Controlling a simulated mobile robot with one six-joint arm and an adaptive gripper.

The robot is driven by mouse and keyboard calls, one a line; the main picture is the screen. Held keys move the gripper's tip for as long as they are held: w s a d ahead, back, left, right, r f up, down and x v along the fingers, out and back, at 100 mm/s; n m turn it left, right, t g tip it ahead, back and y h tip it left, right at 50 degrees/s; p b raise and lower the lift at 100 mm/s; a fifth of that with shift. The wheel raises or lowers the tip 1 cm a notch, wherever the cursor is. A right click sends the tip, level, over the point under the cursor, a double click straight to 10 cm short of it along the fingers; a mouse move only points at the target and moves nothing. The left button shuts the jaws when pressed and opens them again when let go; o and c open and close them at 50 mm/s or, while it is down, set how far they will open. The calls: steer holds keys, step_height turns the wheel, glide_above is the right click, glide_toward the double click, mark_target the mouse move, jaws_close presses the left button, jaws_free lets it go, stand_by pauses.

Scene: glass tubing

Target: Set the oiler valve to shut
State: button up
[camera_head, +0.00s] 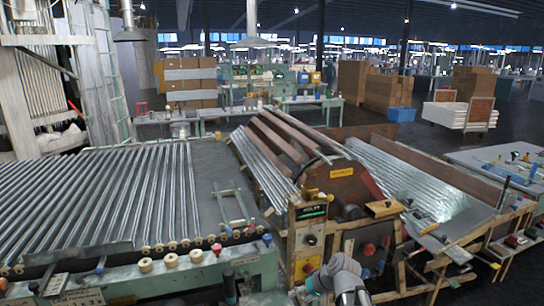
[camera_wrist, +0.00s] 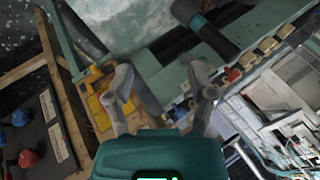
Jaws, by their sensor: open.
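I cannot tell for sure which fitting is the oiler valve. In the head view, a wooden control post (camera_head: 309,225) carries a dark label plate, a round dial (camera_head: 310,240) and a red knob (camera_head: 308,266). A red round knob (camera_head: 368,249) sits just right of the post. In the wrist view, my gripper (camera_wrist: 161,80) is open, with its two grey fingers spread and nothing between them. A dark cylinder with a teal end (camera_wrist: 212,35) lies beyond the fingers, apart from them. The valve's setting cannot be read.
A roller table with long glass tubes (camera_head: 110,190) fills the left. A second tube bundle (camera_head: 400,175) lies at right. A green rail with cream and red knobs (camera_head: 171,260) runs along the front. In the wrist view, a wooden frame (camera_wrist: 55,80) and dark panel with red and blue knobs stand left.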

steer(key=s+d+f+g+h, duration=0.2)
steer(key=s+d+g+h, duration=0.1)
steer(key=s+d+h, duration=0.3)
steer(key=shift+s+d+f+m+h+p, duration=0.35)
steer(key=shift+s+d+f+m+h, duration=0.05)
steer(key=shift+s+d, duration=0.8)
stand_by(1.4)
